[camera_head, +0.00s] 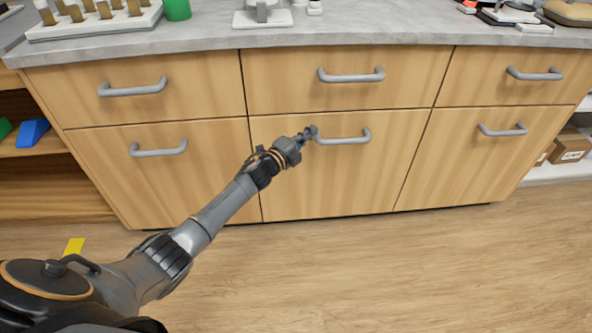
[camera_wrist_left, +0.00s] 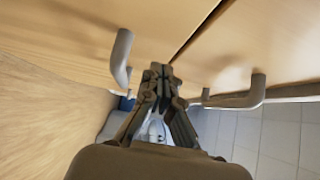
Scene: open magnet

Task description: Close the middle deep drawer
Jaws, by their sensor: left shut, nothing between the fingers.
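The middle deep drawer (camera_head: 335,185) is the lower middle wooden front. Its front looks flush with the fronts beside it, with no visible gap. Its grey bar handle (camera_head: 345,138) is level. My left gripper (camera_head: 310,132) is shut and empty, at the left end of this handle. I cannot tell whether it touches the handle or the front. In the left wrist view the shut fingers (camera_wrist_left: 158,76) show close to wooden fronts, between two grey handles. My right gripper is not in view.
The upper middle drawer (camera_head: 340,92) and the side drawers look closed. A grey countertop (camera_head: 330,36) above holds a rack (camera_head: 95,22) and a green cup (camera_head: 177,9). Open shelves stand at both ends. The wooden floor (camera_head: 390,270) in front is clear.

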